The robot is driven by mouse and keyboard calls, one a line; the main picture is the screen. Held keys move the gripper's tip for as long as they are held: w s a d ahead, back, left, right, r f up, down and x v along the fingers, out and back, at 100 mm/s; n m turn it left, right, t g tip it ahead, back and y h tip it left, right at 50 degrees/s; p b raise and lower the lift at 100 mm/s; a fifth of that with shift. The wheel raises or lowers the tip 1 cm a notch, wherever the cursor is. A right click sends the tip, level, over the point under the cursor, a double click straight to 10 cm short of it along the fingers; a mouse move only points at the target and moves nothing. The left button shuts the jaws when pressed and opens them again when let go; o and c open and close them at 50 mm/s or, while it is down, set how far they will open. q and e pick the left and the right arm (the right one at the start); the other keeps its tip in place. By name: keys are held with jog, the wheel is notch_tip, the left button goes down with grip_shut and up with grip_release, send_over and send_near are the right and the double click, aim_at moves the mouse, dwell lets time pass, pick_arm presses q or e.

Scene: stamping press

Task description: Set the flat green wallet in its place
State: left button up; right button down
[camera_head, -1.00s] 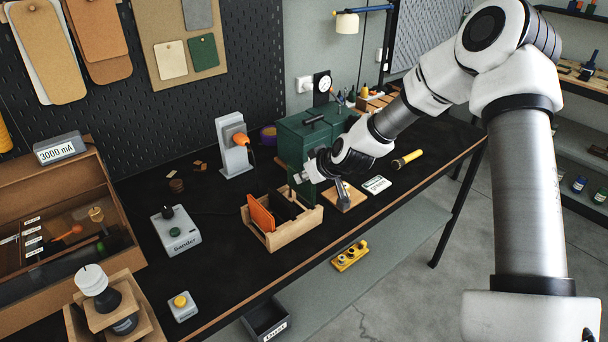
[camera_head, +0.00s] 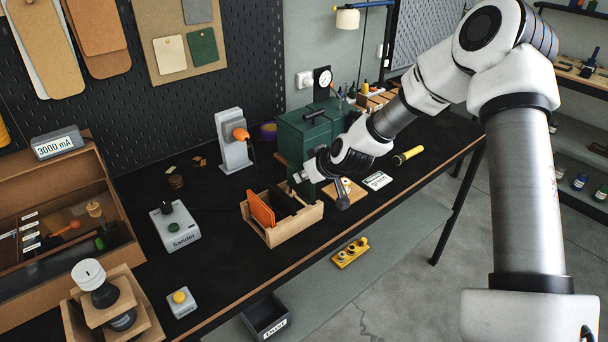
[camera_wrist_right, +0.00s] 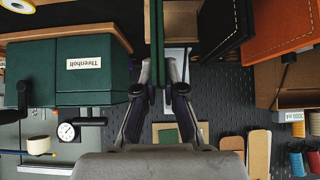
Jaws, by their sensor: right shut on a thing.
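The flat green wallet (camera_wrist_right: 154,38) shows edge-on in the right wrist view, upright between the fingers of my right gripper (camera_wrist_right: 158,88). The gripper is shut on it. Whether the green wallet touches the rack is unclear. My left gripper is out of view.
The green press (camera_head: 305,134) stands close behind my right gripper, with a labelled front in the wrist view (camera_wrist_right: 84,64). A grey stand with an orange plug (camera_head: 234,150) is behind the rack. A Sander box (camera_head: 175,228) sits to the left. Bare black table lies between them.

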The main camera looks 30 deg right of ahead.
jog(key=shift+f+b, duration=1.4)
jog(key=shift+f, duration=0.4)
jog(key=c, duration=1.2)
grip_release()
jog(key=shift+r, duration=0.1)
jog(key=v, duration=1.2)
